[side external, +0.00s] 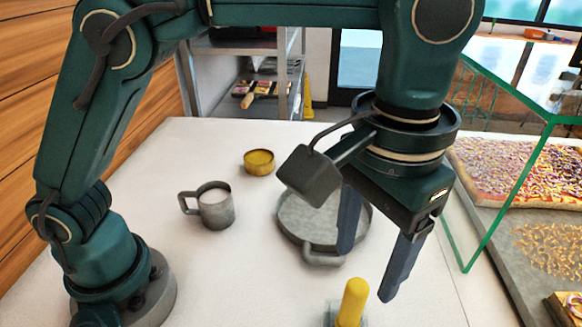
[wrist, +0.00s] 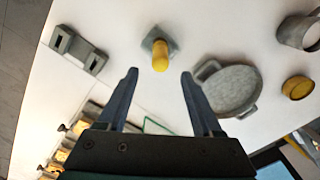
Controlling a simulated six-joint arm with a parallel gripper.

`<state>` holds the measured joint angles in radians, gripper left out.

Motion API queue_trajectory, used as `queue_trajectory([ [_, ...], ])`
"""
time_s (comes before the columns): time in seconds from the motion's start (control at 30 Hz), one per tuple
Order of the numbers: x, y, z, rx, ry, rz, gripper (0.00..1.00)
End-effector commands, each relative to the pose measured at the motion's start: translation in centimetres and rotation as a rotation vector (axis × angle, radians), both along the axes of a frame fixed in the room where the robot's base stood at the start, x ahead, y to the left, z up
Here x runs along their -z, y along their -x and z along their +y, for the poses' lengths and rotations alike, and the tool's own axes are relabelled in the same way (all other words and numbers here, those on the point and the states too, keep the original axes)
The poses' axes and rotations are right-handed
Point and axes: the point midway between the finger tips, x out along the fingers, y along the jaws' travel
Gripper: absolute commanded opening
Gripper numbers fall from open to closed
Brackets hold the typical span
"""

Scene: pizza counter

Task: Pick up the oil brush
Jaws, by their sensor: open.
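The oil brush (side external: 353,302) shows as an upright yellow handle at the bottom edge of the side view. In the wrist view its yellow handle (wrist: 160,58) rises from a small grey square holder (wrist: 155,39); its bristles are hidden. My gripper (side external: 367,273) is open and empty, with its fingers pointing down over the counter. In the wrist view the handle lies ahead of the gap between my fingertips (wrist: 158,74), roughly centred. I see no contact between fingers and handle.
A round grey pan (side external: 322,216) lies close beside my gripper. A metal mug (side external: 216,209) and a yellow-filled tin (side external: 259,163) stand farther back. A glass guard (side external: 490,190) and pizzas (side external: 525,175) are at right. A grey slotted block (wrist: 77,48) is left in the wrist view.

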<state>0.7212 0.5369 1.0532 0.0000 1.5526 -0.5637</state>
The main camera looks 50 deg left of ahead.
Motion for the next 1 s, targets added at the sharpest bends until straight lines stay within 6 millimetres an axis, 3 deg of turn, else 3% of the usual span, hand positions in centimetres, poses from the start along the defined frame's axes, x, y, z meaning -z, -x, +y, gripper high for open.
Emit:
queue_trajectory([
  [0.7,7.9,0.1,0.1,0.001,-0.001,0.002,0.67],
  [1.0,8.5,0.0,0.0,0.001,0.002,-0.002,0.67],
])
